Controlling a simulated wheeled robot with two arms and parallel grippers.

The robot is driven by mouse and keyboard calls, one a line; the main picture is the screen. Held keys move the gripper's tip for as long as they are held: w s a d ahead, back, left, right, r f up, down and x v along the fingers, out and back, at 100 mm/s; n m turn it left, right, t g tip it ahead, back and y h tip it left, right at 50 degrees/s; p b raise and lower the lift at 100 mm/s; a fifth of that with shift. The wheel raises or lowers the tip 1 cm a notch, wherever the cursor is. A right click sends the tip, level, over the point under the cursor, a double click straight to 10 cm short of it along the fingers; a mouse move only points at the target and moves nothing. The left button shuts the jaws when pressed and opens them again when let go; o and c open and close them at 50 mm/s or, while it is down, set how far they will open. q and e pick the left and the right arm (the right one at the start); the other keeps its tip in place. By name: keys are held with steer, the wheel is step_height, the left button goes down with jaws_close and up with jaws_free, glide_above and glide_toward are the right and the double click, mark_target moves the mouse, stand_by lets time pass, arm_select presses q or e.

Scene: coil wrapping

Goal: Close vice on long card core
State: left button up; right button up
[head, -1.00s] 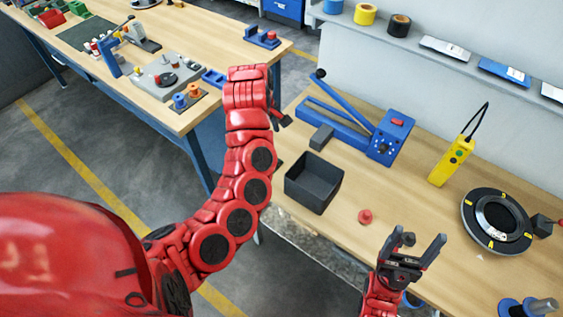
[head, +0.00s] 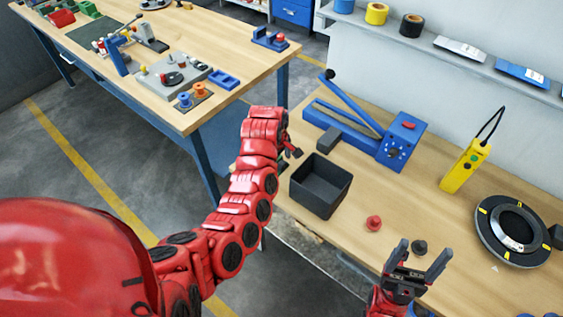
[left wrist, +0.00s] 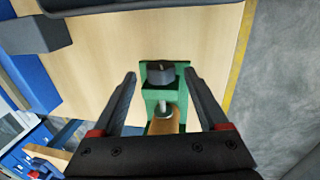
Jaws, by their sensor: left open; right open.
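My left gripper (head: 293,150) hangs beside the black bin in the head view, small and partly behind its arm. In the left wrist view its two fingers (left wrist: 162,75) are spread, one on each side of a green vice (left wrist: 182,90) at the bench edge. A dark block (left wrist: 160,72) sits on the vice, and a silver screw (left wrist: 163,106) runs down to a tan-brown piece (left wrist: 164,126). I cannot tell whether that piece is the card core or a handle. No finger visibly touches the vice. My right gripper (head: 415,268) is open and empty near the bench front.
The black bin (head: 345,187), a red knob (head: 374,223) and a dark knob (head: 419,247) stand on the bench. Behind are a blue lever tool (head: 398,145) and a yellow handset (head: 466,165). A black ring (head: 487,242) lies right. Another workbench (head: 225,102) is at left.

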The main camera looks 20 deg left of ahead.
arm_select(q)
steer(key=shift+w+d+f, duration=0.1)
steer(key=shift+w+f, duration=0.05)
steer(key=shift+f, duration=0.65)
jaws_close()
steer(key=g+b, duration=0.1)
steer(key=b, duration=0.2)
steer(key=g+y+b, duration=0.1)
steer(key=b, duration=0.3)
steer(key=g+b, duration=0.1)
steer(key=b, duration=0.3)
steer(key=shift+w+f, duration=0.25)
steer(key=shift+f, duration=0.05)
steer(key=shift+r+g+b, duration=0.15)
steer(key=shift+g+b, duration=0.15)
steer(key=shift+b, duration=0.55)
steer(key=shift+d+r, duration=0.1)
steer(key=shift+r, duration=0.05)
jaws_free()
